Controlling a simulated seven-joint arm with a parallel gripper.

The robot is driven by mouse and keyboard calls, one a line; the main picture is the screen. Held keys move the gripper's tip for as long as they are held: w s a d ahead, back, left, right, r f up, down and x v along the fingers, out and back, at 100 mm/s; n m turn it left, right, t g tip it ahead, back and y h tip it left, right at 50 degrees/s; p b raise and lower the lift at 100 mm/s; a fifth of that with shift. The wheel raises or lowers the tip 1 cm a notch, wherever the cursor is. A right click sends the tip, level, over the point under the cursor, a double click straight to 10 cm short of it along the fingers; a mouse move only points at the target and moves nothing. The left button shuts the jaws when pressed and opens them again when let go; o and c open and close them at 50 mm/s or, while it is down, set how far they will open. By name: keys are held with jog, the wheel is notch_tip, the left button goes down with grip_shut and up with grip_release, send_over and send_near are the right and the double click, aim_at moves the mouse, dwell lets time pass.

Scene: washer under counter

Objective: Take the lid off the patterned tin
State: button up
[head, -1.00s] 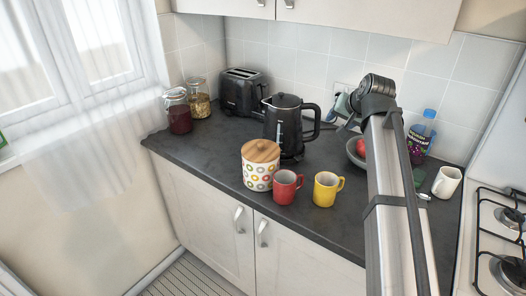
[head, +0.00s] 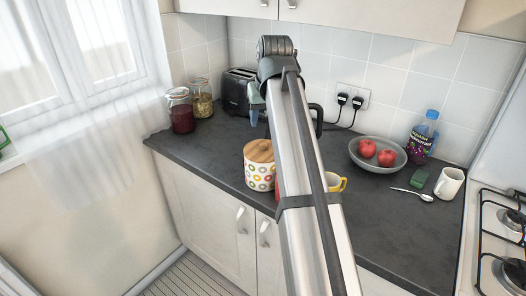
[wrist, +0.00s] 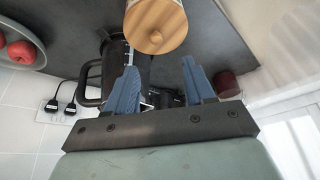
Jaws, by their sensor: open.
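The patterned tin (head: 259,178) is white with coloured rings and stands upright near the counter's front edge. Its round wooden lid (head: 260,151) sits on top. In the wrist view the lid (wrist: 157,27) shows at the top, beyond my fingertips and apart from them. My gripper (wrist: 158,75) is open, its two blue fingers spread with nothing held between them. In the head view my arm hides most of the gripper; one blue finger (head: 254,98) shows above and behind the tin.
The black kettle (wrist: 115,65) is close to my gripper, mostly hidden by my arm in the head view. A yellow mug (head: 338,184) is right of the tin; a red mug is nearly hidden. A toaster (head: 237,92) and jars (head: 181,112) stand behind; a fruit bowl (head: 378,163) is right.

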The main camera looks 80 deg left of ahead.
send_over(263, 143)
jog(key=d, duration=0.3)
jog(key=f, duration=0.5)
jog(key=shift+s+a+f, duration=0.15)
jog(key=shift+a+f, duration=0.05)
jog(key=shift+f, duration=0.1)
jog(key=shift+w+x, duration=0.15)
jog(key=shift+x, duration=1.2)
jog(key=shift+w+x, duration=0.15)
jog(key=shift+x, duration=1.2)
jog(key=shift+a+r, duration=0.1)
jog(key=shift+c, duration=0.3)
grip_shut()
